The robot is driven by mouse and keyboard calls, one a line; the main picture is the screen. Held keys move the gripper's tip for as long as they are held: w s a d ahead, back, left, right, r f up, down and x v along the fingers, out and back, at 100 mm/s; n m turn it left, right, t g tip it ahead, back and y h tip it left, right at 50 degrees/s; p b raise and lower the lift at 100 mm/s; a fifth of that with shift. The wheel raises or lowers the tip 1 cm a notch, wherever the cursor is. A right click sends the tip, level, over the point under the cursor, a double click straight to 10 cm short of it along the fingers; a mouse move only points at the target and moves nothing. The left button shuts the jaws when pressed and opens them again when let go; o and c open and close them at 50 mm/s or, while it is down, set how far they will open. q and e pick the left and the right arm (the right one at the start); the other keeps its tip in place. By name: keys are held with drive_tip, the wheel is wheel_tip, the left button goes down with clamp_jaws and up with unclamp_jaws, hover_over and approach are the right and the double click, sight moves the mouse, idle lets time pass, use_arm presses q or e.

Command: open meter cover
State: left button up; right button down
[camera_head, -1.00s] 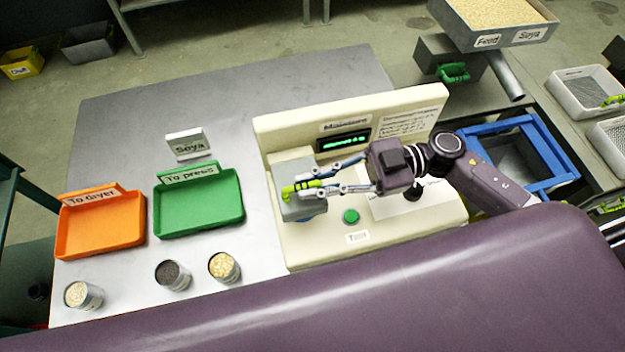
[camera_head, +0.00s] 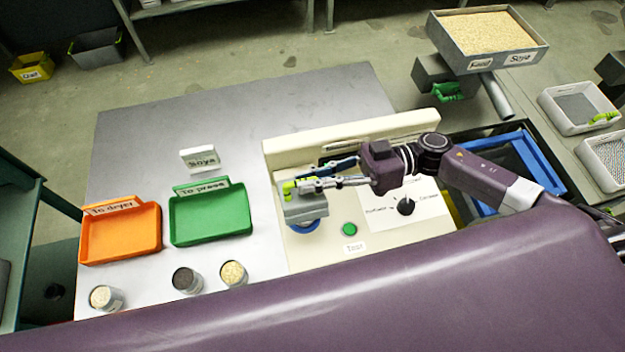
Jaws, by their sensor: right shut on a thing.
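The moisture meter (camera_head: 318,255) is a cream console with a grey cover (camera_head: 306,209) at its left end. The cover has a yellow-green handle (camera_head: 289,187). My right gripper (camera_head: 303,183) comes in from the right and is shut on this handle. The cover is tilted up, and part of a blue round rim (camera_head: 304,227) shows below it. A green button (camera_head: 349,229) and a black knob (camera_head: 405,206) are on the console. My arm hides most of the meter's display. My left gripper is not in view.
A green tray (camera_head: 243,231) and an orange tray (camera_head: 152,250) lie left of the meter. Three sample cups, one of them holding dark grains (camera_head: 187,281), stand in front of them. A soya box (camera_head: 447,57) is at the back right. The table's back area is clear.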

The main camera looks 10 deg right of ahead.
drive_tip(key=shift+w+r, duration=0.4)
drive_tip(key=shift+w, duration=0.2)
drive_tip(key=c, duration=2)
unclamp_jaws()
drive_tip(key=shift+f, duration=0.1)
drive_tip(key=shift+d, duration=0.2)
drive_tip(key=d, duration=1.1)
drive_tip(key=shift+d, duration=0.35)
